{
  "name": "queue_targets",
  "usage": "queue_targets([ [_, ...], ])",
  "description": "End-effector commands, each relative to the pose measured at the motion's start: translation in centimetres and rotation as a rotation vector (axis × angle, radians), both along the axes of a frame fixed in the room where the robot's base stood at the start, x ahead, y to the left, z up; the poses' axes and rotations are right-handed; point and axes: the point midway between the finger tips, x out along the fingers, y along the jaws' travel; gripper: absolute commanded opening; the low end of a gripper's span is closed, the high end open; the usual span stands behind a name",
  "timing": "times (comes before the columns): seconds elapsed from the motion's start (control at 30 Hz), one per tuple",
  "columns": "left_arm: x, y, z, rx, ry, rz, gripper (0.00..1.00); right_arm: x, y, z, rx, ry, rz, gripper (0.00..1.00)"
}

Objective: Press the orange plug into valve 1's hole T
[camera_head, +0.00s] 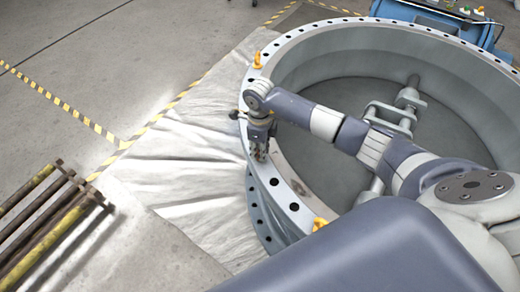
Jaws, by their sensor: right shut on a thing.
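The valve (294,203) is a large grey ring lying flat, with a row of dark holes around its pale upper flange. I cannot read any label, so I cannot tell which hole is T. My right gripper (261,155) points down at the left part of the flange, close over its surface. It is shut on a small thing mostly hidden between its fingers. I cannot make out its colour or whether it touches a hole. Orange fittings stand on the flange, one at the back left (258,61) and one at the front (320,223). My left gripper is not in view.
My right arm reaches across the ring's opening, above the disc and shaft (405,97) inside. A crumpled pale sheet (195,150) lies under the valve. Yellow and brown bars (50,225) lie at the lower left. A blue machine (450,20) stands at the back right.

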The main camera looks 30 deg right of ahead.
Motion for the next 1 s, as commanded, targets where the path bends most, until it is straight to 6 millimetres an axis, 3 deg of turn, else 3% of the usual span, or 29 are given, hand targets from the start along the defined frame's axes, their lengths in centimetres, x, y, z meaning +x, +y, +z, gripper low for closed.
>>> queue_targets([
  [0.53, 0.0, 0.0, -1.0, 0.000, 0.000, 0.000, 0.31, -0.1, 0.0, -1.2, -0.001, 0.001, 0.001, 0.08],
  [0.6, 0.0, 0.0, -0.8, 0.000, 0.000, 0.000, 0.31, -0.1, 0.0, -1.1, -0.001, 0.001, 0.001, 0.31],
  [0.67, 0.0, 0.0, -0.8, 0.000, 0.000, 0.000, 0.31, -0.1, 0.0, -1.1, -0.001, 0.002, 0.001, 0.43],
  [0.9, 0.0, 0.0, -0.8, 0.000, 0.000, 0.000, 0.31, -0.1, 0.0, -1.1, 0.000, 0.001, 0.001, 0.43],
  [1.0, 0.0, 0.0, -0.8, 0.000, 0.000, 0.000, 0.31, -0.1, 0.0, -1.0, -0.001, 0.001, 0.001, 0.60],
])
